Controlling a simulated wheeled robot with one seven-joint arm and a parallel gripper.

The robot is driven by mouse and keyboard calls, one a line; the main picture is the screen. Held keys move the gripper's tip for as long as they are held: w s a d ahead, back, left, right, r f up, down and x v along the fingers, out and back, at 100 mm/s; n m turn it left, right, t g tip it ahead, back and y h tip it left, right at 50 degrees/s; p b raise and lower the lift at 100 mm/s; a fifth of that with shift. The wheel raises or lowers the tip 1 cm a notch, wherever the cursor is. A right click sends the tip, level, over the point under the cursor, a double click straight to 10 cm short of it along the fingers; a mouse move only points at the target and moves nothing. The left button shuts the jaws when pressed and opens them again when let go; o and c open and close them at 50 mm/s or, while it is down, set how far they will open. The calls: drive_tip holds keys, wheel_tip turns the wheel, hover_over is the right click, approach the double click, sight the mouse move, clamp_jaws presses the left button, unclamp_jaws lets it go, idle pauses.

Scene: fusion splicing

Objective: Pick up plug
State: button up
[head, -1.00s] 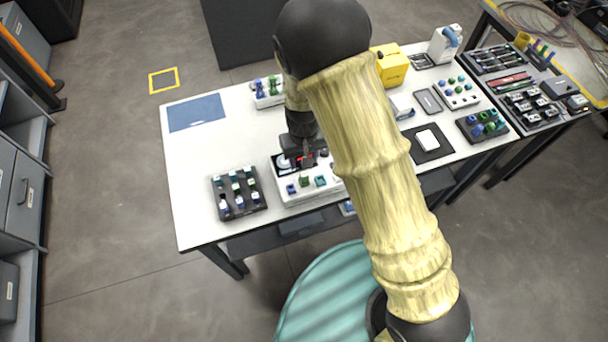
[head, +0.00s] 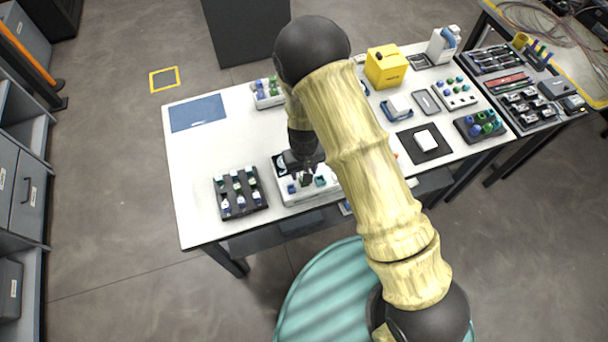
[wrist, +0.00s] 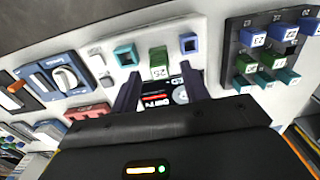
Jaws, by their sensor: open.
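A green plug (wrist: 158,62) with a white number label sits upright in a white panel (wrist: 210,50), between a teal socket (wrist: 125,54) and a blue socket (wrist: 188,43). My gripper (wrist: 160,74) is open, with one dark finger on each side of the green plug's near end. I cannot tell if either finger touches it.
A black tray (head: 240,212) with several green, teal and blue plugs stands left of the panel; it also shows in the wrist view (wrist: 237,50). A blue mat (head: 197,112) lies at the table's back left. The table between is clear.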

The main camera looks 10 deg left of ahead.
drive_tip(key=shift+f+p, duration=0.3)
drive_tip(key=shift+f, duration=1.15)
drive_tip(key=shift+c, duration=0.3)
clamp_jaws()
drive_tip(key=shift+r, duration=0.1)
wheel_tip(320, 180, up, 10)
drive_tip(key=shift+f+b, duration=0.1)
drive_tip(key=shift+b, duration=1.15)
